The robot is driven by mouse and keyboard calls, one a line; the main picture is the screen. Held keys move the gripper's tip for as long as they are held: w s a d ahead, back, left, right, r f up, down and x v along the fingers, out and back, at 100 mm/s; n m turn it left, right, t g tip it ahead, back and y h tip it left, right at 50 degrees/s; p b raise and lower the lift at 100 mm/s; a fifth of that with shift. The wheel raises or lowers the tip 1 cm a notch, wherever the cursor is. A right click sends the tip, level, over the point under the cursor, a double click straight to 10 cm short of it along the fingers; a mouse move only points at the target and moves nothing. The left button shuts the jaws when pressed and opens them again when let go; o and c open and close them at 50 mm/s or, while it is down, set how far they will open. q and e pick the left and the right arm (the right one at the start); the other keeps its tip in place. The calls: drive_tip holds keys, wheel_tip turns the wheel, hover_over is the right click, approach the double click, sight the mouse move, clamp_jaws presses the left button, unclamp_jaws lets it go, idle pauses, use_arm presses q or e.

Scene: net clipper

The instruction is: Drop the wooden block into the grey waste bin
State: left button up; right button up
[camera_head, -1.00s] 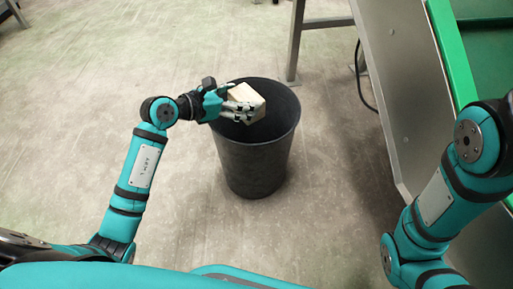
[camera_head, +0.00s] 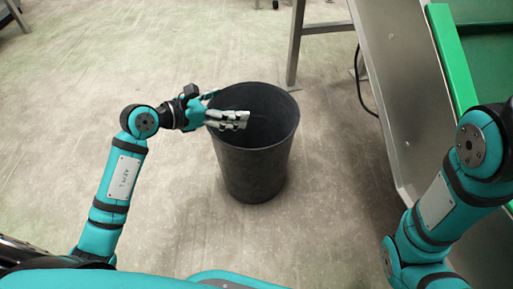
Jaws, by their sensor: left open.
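The grey waste bin (camera_head: 252,172) stands upright on the floor in the middle of the head view. Its dark opening faces up. My left gripper (camera_head: 240,118) is open and empty at the bin's left rim, with its fingers reaching over the opening. The wooden block is not visible in the view now. The bin's inside is dark and partly hidden by the fingers, so I cannot see what lies in it. My right gripper is out of view; only part of the right arm shows at the right edge.
A grey metal machine panel (camera_head: 398,75) with a green edge (camera_head: 452,57) stands to the right of the bin. A metal leg (camera_head: 295,45) and a dark cable (camera_head: 361,85) are behind it. The floor (camera_head: 90,85) on the left is clear.

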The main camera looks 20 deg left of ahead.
use_arm(q)
drive_tip(key=v, duration=0.8)
